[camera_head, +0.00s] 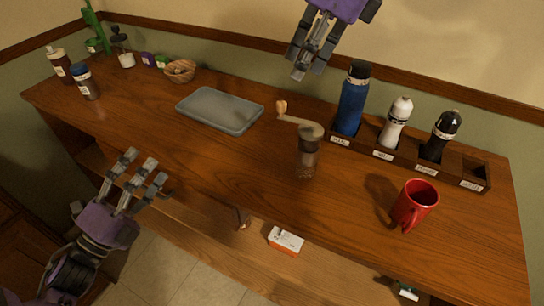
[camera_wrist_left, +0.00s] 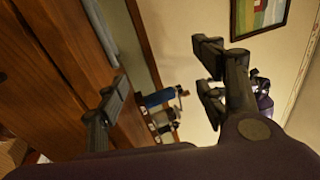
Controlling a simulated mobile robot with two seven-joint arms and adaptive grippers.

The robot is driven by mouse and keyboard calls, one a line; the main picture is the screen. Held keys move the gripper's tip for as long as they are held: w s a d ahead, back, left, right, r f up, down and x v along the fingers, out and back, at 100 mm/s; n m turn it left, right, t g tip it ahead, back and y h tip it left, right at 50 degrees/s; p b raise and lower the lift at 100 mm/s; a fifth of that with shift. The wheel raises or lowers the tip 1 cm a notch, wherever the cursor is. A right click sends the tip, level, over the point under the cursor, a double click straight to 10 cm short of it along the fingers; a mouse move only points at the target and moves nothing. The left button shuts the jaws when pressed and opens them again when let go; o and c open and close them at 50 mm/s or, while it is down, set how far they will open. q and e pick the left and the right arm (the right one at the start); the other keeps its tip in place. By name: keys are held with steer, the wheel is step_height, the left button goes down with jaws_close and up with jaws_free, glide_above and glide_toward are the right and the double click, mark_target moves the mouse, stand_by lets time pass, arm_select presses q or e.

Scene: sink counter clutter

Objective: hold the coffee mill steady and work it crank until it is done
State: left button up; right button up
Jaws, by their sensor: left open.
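The coffee mill (camera_head: 309,150) stands upright near the middle of the wooden counter, in front of the rack's left end. Its crank arm (camera_head: 298,119) points left from the top and ends in a wooden knob (camera_head: 282,106). My left gripper (camera_head: 146,168) is open and empty at the counter's front left edge, well apart from the mill. Its spread fingers also show in the left wrist view (camera_wrist_left: 165,88). My right gripper (camera_head: 304,62) hangs above and behind the mill, touching nothing visible; its fingers look close together, but their state is unclear.
A rack (camera_head: 400,157) holds a blue bottle (camera_head: 352,100), a white shaker (camera_head: 396,122) and a black shaker (camera_head: 440,135). A red mug (camera_head: 415,204) stands front right. A grey tray (camera_head: 220,110) lies left of the mill. A basket (camera_head: 180,71) and jars stand back left. The front left counter is clear.

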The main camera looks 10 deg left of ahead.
arm_select(q)
steer(key=w+d+r+m+g+h, duration=0.2)
steer(key=d+r+m+h, duration=0.25)
steer(key=m, duration=0.25)
steer(key=m+g+h, duration=0.3)
steer(key=m+g, duration=0.5)
steer(key=m, duration=1)
glide_toward(298, 151)
steer(key=x, duration=0.5)
steer(key=shift+f, duration=0.1)
steer(key=x, duration=0.7)
steer(key=shift+w+d, duration=0.2)
steer(key=shift+d, duration=0.05)
steer(key=c, duration=1.6)
